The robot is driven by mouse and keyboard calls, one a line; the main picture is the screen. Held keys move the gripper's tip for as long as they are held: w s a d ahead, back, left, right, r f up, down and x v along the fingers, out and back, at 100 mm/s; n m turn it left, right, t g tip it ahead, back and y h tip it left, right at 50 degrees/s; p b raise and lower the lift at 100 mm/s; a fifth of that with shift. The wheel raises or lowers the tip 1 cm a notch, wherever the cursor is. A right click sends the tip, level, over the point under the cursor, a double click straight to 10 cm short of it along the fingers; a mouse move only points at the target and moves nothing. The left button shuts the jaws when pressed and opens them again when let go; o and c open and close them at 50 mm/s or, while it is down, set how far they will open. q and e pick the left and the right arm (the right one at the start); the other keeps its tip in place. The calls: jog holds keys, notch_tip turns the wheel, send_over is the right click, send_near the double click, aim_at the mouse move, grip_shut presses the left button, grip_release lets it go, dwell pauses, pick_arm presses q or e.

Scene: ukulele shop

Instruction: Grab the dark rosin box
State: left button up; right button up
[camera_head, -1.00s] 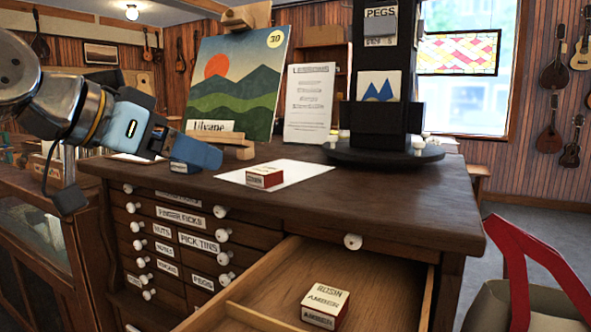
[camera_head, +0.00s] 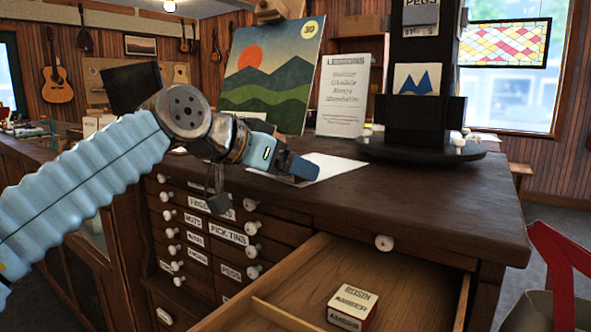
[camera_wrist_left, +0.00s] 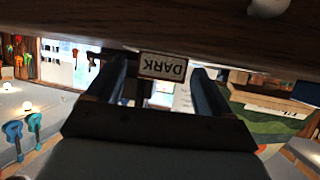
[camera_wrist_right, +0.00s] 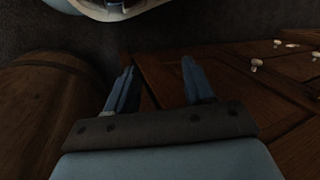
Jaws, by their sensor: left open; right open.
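The dark rosin box (camera_wrist_left: 163,67) shows in the left wrist view as a small box with an upside-down DARK label, between the two fingers. My left gripper (camera_head: 300,168) is open, low over the counter top by the white sheet (camera_head: 330,166). In the head view the arm and gripper hide the dark box. The left wrist view shows the open fingers on both sides of the box; contact cannot be told. My right gripper (camera_wrist_right: 159,68) is open and empty, off the head view, near the wooden cabinet.
An amber rosin box (camera_head: 352,304) lies in the open drawer (camera_head: 400,275). A black display stand (camera_head: 420,145), a lessons sign (camera_head: 342,95) and a landscape picture (camera_head: 270,80) stand behind the sheet. The counter's front right (camera_head: 430,205) is clear.

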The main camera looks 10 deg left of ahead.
pick_arm(q)
jog(key=shift+w+d+f, duration=0.15)
jog(key=shift+w+f, duration=0.05)
jog(key=shift+w, duration=0.1)
jog(key=shift+c, duration=0.5)
jog(key=c, duration=0.9)
jog(key=shift+r, duration=0.1)
jog(key=shift+c, duration=0.2)
